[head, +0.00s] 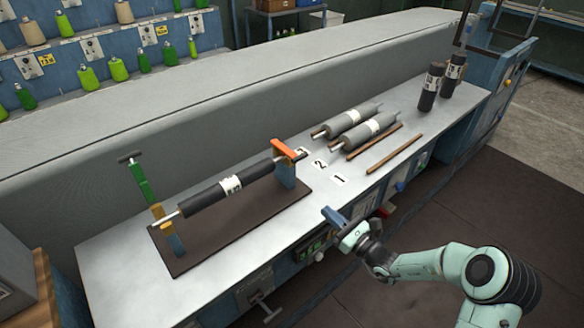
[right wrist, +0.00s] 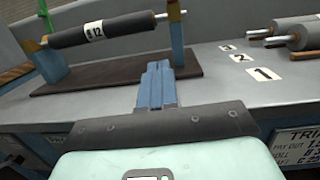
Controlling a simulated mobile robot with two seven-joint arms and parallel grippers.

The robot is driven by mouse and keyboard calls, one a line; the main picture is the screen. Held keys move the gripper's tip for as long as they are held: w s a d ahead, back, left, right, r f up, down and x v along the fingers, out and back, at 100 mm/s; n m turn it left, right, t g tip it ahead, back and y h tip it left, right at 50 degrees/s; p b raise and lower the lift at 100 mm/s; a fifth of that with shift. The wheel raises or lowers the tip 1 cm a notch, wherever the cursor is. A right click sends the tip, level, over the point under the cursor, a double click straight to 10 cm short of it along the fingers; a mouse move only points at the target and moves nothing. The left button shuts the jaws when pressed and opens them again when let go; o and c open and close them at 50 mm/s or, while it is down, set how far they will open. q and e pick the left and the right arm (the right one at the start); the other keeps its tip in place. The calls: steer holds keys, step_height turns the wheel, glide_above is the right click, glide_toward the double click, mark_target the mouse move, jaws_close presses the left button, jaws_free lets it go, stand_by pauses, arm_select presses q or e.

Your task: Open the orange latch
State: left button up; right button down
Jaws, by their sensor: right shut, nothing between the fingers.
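The orange latch (head: 284,148) lies roughly level across the top of the right blue post (head: 286,174), over the roller's end. A dark roller (head: 215,193) with a white label rests between this post and the left post (head: 175,240). A green latch (head: 139,182) stands raised above the left post. My right gripper (head: 333,215) is shut and empty, near the table's front edge, to the right of and nearer than the orange latch. In the right wrist view its blue fingers (right wrist: 156,88) point toward the roller (right wrist: 100,30). My left gripper is not in view.
The stand's dark base board (head: 215,248) lies on the grey table (head: 120,290). Number cards (head: 338,181), grey rollers (head: 365,133) and brown sticks (head: 395,150) lie to the right. Two dark rollers (head: 430,88) stand upright farther back. A long grey ledge runs behind.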

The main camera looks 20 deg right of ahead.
steer(key=shift+w+d+r+m+t+h, duration=0.3)
steer(key=shift+w+d+r+t, duration=0.25)
steer(key=shift+d+r, duration=0.35)
steer(key=shift+a, duration=0.1)
steer(key=r+x, duration=0.2)
steer(key=x, duration=1.1)
steer(key=shift+s+r+p, duration=0.3)
steer(key=shift+r+p, duration=0.05)
steer(key=shift+p, duration=0.05)
steer(key=shift+r, duration=0.1)
